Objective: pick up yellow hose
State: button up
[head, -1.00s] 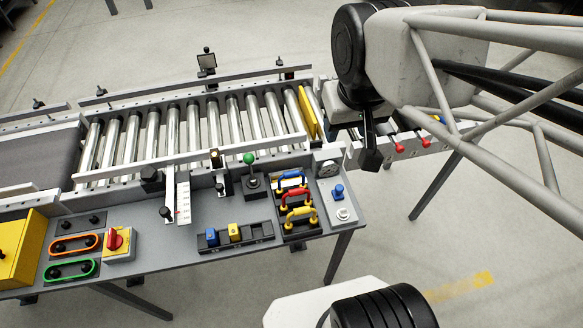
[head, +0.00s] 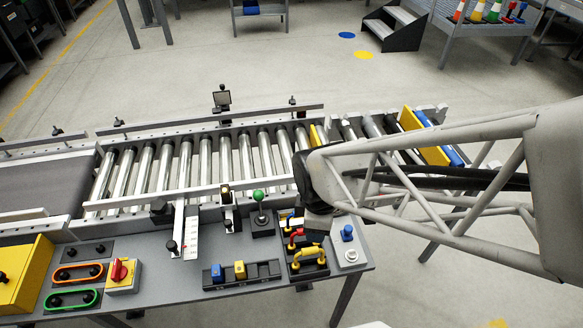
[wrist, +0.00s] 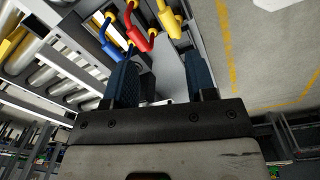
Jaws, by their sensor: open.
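The yellow hose (head: 308,256) is a short arched piece with thick ends. It sits at the front of a dark rack on the grey bench, and shows at the top of the wrist view (wrist: 168,18). A red hose (head: 294,237) sits just behind it, partly hidden by my arm. A blue hose (wrist: 110,45) shows beside the red one in the wrist view. My gripper (wrist: 160,82) is open, its two dark blue-padded fingers apart with no hose between them. In the head view, my gripper (head: 318,222) is over the rack's back right, its fingertips hidden.
A green-knobbed lever (head: 258,196) stands left of the rack. A holder with blue and yellow blocks (head: 240,270) lies to the front left. A blue knob (head: 347,232) is close on the right. The roller conveyor (head: 205,165) runs behind.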

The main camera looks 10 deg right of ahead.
aim_at(310, 249)
jog(key=f+n, duration=0.1)
jog(key=a+f+n, duration=0.1)
jog(key=f, duration=0.1)
jog(key=f+n, duration=0.1)
jog(key=f, duration=0.1)
jog(key=shift+s+a+f+n+g, duration=0.15)
jog(key=shift+s+f+n+g, duration=0.15)
jog(key=shift+s+n, duration=0.1)
jog(key=shift+f, duration=1.2)
jog(key=shift+f, duration=0.1)
jog(key=shift+w+f, duration=0.1)
jog(key=shift+f, duration=2.45)
grip_shut()
